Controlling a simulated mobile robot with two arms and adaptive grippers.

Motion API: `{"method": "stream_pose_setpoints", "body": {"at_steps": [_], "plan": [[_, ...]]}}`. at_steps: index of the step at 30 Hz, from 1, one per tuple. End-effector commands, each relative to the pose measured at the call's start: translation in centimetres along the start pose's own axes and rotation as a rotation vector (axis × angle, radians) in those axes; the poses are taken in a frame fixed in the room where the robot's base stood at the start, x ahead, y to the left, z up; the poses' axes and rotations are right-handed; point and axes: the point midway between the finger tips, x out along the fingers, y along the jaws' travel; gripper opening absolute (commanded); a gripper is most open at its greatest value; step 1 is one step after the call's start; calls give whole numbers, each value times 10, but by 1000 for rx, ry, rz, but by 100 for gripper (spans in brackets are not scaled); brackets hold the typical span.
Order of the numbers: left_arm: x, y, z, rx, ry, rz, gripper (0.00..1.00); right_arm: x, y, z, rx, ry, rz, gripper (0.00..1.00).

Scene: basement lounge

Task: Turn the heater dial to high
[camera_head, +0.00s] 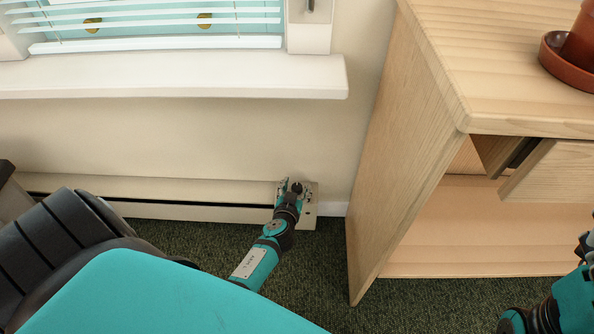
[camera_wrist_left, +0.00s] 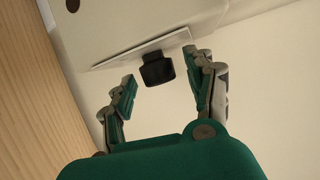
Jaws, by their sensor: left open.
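The heater (camera_head: 150,198) is a long, low, cream baseboard unit along the wall under the window. Its dial (camera_wrist_left: 157,69) is a small black knob on a pale plate in the left wrist view. In the head view the dial area is mostly hidden behind my gripper. My left gripper (camera_head: 292,186) is at the heater's right end. In the left wrist view the left gripper (camera_wrist_left: 165,88) is open, with its two fingers on either side of the dial and visible space between. The dial's setting cannot be read. Part of my right arm (camera_head: 555,305) shows at the lower right; its fingers are out of frame.
A wooden cabinet (camera_head: 400,150) stands close to the right of the heater's end, with a partly open drawer (camera_head: 550,172) and a potted-plant saucer (camera_head: 560,65) on top. A white windowsill (camera_head: 180,78) juts out above the heater. Dark green carpet (camera_head: 330,270) covers the floor.

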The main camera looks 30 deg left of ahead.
Motion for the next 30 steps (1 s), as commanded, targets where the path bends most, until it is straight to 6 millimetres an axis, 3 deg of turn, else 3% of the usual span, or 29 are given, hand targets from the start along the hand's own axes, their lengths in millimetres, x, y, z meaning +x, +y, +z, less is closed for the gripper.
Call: {"method": "stream_pose_setpoints", "body": {"at_steps": [6,18,30], "plan": [[0,0,0,0,0,0,53,0,0,0,0,0,0,100],[0,0,0,1,0,0,1,0,0,0,0,0,0,100],[-1,-3,-3,36,5,76,1,5,1,-2,2,-10,9,100]]}}
